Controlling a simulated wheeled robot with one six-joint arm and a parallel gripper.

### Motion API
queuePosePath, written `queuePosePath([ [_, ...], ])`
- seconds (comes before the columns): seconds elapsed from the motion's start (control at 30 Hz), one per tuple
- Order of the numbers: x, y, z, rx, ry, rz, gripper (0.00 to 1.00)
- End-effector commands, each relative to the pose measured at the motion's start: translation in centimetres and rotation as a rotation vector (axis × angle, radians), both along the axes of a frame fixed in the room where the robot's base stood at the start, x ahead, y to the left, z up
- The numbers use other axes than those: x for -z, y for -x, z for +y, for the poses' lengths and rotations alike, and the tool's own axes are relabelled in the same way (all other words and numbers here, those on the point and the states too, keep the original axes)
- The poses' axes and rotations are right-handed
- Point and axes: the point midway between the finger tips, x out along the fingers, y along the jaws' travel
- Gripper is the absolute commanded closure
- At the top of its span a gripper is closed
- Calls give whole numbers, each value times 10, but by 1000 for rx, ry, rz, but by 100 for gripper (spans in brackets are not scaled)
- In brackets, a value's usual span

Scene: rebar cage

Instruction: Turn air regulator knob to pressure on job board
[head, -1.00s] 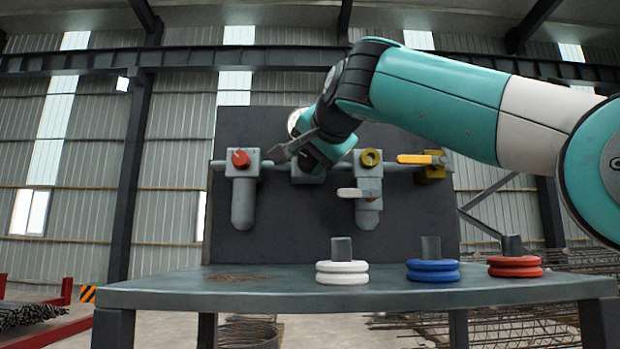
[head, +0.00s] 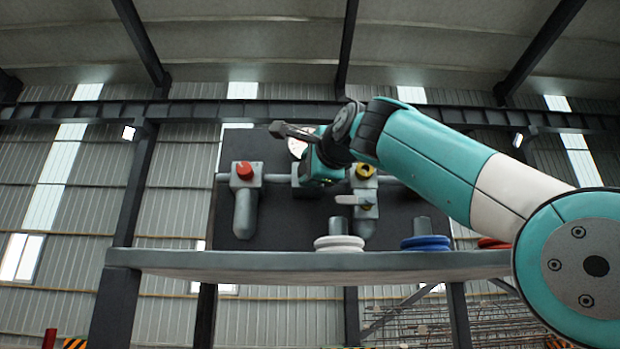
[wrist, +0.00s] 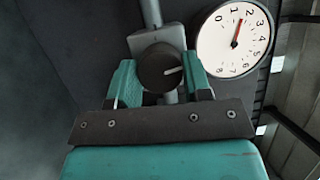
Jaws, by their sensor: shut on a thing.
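A black regulator knob (wrist: 161,72) with a white pointer mark sits in the wrist view; the mark points right and slightly up. My gripper (wrist: 162,76) is shut on it, a teal finger on each side. The grey regulator body (wrist: 155,38) shows behind the knob. A round white gauge (wrist: 234,42) stands to the right, its red needle between 1 and 2. In the head view my gripper (head: 310,172) is at the dark panel (head: 290,215) and hides the knob and part of the gauge (head: 297,148). I cannot make out a job board with a pressure on it.
A red knob (head: 245,171) on a grey unit is left of my gripper, and a yellow knob (head: 364,171) is close on the right. A lever valve (head: 354,200) is below it. The bench (head: 250,262) bears white (head: 339,243), blue (head: 425,242) and red (head: 494,243) ringed items.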

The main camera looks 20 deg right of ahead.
Motion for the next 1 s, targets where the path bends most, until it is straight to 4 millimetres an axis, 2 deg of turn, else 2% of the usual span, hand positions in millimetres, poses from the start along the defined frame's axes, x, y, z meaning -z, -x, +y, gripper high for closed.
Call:
queuePosePath([
  [0.3, 2, -1, 0, 1, -115, -36, 79],
  [0.83, 1, -1, 0, 2, -137, -43, 79],
  [0.87, 1, -1, 0, 2, -137, -43, 53],
  [0.97, 1, -1, 0, 2, -137, -43, 30],
  [1.0, 1, -1, 0, 1, -137, -43, 30],
])
